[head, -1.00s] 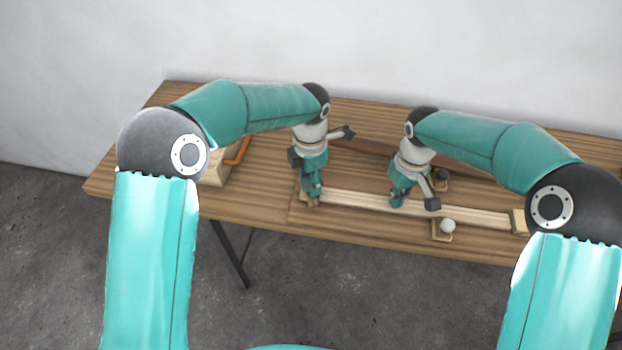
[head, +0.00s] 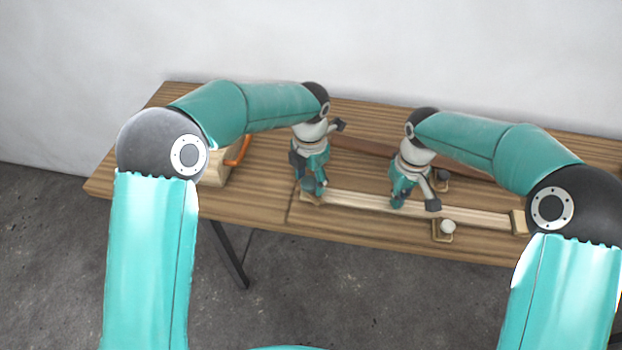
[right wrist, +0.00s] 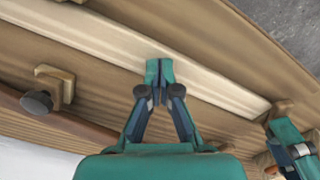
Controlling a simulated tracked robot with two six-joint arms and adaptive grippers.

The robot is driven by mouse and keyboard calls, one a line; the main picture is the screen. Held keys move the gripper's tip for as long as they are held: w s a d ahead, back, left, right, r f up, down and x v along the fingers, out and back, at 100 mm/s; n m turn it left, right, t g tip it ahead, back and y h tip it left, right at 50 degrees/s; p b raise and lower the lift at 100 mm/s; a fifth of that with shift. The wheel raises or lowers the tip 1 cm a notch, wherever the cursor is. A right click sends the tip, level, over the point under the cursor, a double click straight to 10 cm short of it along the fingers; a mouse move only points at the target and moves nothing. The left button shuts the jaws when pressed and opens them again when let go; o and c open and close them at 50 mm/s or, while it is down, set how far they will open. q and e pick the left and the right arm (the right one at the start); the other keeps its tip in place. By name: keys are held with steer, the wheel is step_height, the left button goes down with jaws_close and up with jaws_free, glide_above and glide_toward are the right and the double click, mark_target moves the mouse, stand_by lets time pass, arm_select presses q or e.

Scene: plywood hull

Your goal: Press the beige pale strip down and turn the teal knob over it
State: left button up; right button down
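The beige pale strip (head: 465,213) lies lengthwise along the front of the plywood table; it also crosses the right wrist view (right wrist: 100,45). My right gripper (head: 397,204) is over its middle. In the right wrist view its fingertips (right wrist: 160,70) are together, pointing down onto the strip, with nothing visible between them. My left gripper (head: 314,192) is at the strip's left end, above a small wooden piece (right wrist: 283,107). Its fingertips are too small and covered to read. I cannot make out the teal knob; the left gripper covers that spot.
A white knob (head: 447,226) on a bracket is in front of the strip. A dark knob (head: 442,174) is behind it, near a brown strip (head: 365,147). A wooden block (head: 518,222) is at the right end. An orange-handled object (head: 238,150) stands at left.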

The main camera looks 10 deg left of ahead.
arm_select(q)
steer(key=shift+s+f, duration=0.1)
steer(key=shift+f, duration=0.05)
steer(key=shift+d+m, duration=0.1)
steer(key=shift+m, duration=1.4)
steer(key=shift+s+m, duration=0.1)
steer(key=shift+m, duration=1.3)
steer(key=shift+m, duration=1.4)
